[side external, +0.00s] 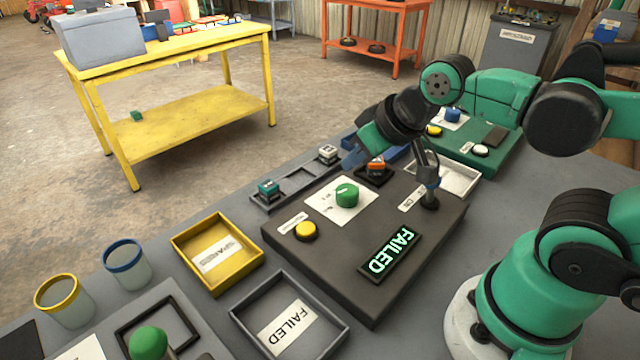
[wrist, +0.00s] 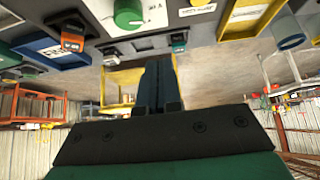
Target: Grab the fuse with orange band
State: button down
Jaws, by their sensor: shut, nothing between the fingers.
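The fuse with the orange band (side external: 376,165) stands upright in a dark square socket near the back edge of the dark test panel (side external: 345,275). It also shows at the upper left of the wrist view (wrist: 73,39). My gripper (side external: 352,158) is just left of this fuse in the side view, apparently above the panel's back edge. Its fingers (wrist: 158,62) are together with nothing between them. A teal fuse (side external: 268,189) and a pale grey fuse (side external: 327,153) sit in the grey rack (side external: 297,183) behind the panel.
The panel carries a green knob (side external: 346,194), a yellow button (side external: 306,231), a lever (side external: 430,190) and a lit display (side external: 390,252) reading FAILED. A yellow tray (side external: 190,235) and a grey FAILED tray (side external: 240,318) lie left of it. A blue tray (side external: 392,152) lies behind.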

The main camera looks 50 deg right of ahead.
dwell(0.3)
jog(key=shift+c, duration=1.8)
grip_release()
